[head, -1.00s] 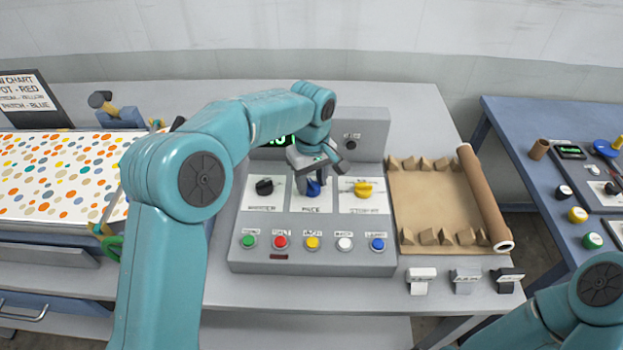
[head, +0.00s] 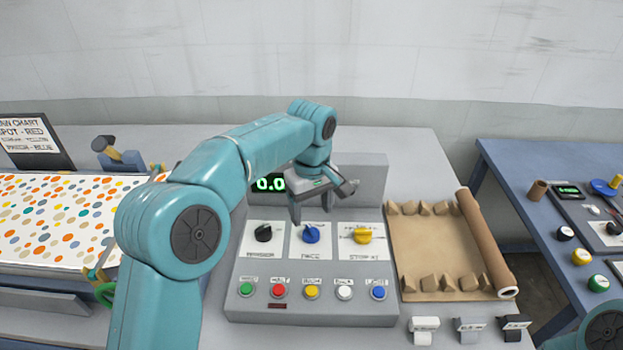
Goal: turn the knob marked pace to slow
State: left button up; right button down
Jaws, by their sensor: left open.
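The blue pace knob (head: 311,233) is the middle one of three knobs on the grey control panel (head: 250,306). Its pointer leans up and to the left. The label under it reads PACE; the scale marks above it are too small or covered to read. My left gripper (head: 322,208) is open and empty, above and behind the blue knob, apart from it. My right gripper is out of view; only a piece of that arm shows at the lower right.
A black knob (head: 263,233) and a yellow knob (head: 363,235) flank the blue one. A row of coloured buttons (head: 312,291) lies in front. A green display (head: 270,184) reads 0.0. A brown roll (head: 486,243) lies on the right; dotted sheet (head: 60,222) on the left.

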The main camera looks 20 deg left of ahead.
aim_at(311, 230)
pick_arm(q)
notch_tip(311, 230, up, 10)
jog(key=p, duration=0.2)
dwell(0.5)
